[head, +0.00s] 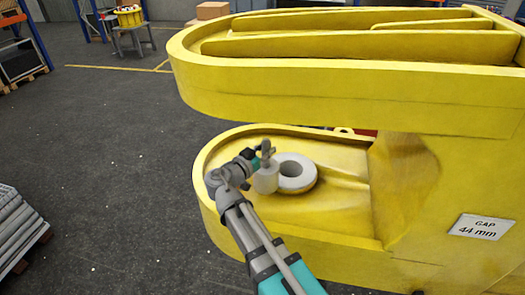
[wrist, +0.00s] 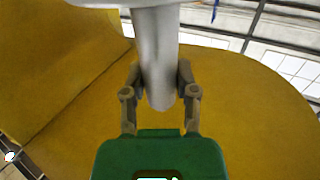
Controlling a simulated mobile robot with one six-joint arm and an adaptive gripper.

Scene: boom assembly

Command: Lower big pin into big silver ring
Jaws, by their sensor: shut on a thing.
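My gripper (head: 262,158) is in the gap between the yellow plates in the head view. It is shut on the thin shaft of the big pin (head: 266,181), whose wider grey body hangs below. In the wrist view my gripper (wrist: 160,80) has one finger on each side of the pin's shaft (wrist: 158,50), with the wide part at the top edge. The big silver ring (head: 301,183) lies on the lower yellow plate (head: 335,215). The pin appears left of the ring's open hole, overlapping its left rim in the picture. Whether they touch cannot be told.
The upper yellow plate (head: 320,92) overhangs the lower plate. A yellow wall (head: 405,185) closes the gap on the right, with a "GAP 44 mm" sign (head: 482,226) on its outside. Dark open floor (head: 100,150) lies to the left.

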